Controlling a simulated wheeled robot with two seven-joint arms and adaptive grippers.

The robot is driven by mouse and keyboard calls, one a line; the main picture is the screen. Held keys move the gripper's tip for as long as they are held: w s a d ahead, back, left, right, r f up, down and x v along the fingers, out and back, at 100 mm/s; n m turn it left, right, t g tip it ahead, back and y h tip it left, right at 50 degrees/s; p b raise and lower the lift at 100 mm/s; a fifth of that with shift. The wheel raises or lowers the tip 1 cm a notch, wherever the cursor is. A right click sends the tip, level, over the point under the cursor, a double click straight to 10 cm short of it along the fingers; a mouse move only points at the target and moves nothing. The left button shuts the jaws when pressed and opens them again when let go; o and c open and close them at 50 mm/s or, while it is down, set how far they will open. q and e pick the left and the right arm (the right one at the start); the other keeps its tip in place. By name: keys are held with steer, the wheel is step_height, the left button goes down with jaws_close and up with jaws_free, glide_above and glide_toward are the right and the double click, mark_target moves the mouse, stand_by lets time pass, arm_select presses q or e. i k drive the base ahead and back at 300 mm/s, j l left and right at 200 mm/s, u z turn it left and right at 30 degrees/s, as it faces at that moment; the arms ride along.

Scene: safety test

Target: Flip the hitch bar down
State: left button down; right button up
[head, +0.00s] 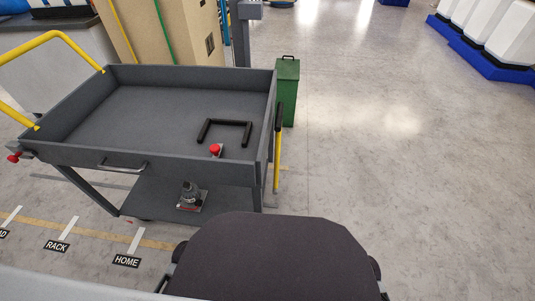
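A grey cart (190,155) with a walled top tray stands left of centre. An upright yellow bar with a black grip (278,118) stands at the cart's right end, outside the tray wall; it looks like the hitch bar, though its lower joint is hard to make out. A black U-shaped handle (225,123) lies in or stands over the tray, close to a red knob (215,149). Neither of my grippers is in view.
A yellow push handle (55,34) rises at the cart's left end. A green bin (288,90) stands close behind the bar. Cardboard boxes (165,30) are behind the cart. Floor labels such as HOME (127,261) lie in front. The floor to the right is clear.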

mark_target(279, 123)
steer(key=k+l+u, duration=0.15)
steer(key=k, duration=0.35)
steer(key=k+l+u, duration=0.15)
steer(key=k, duration=0.4)
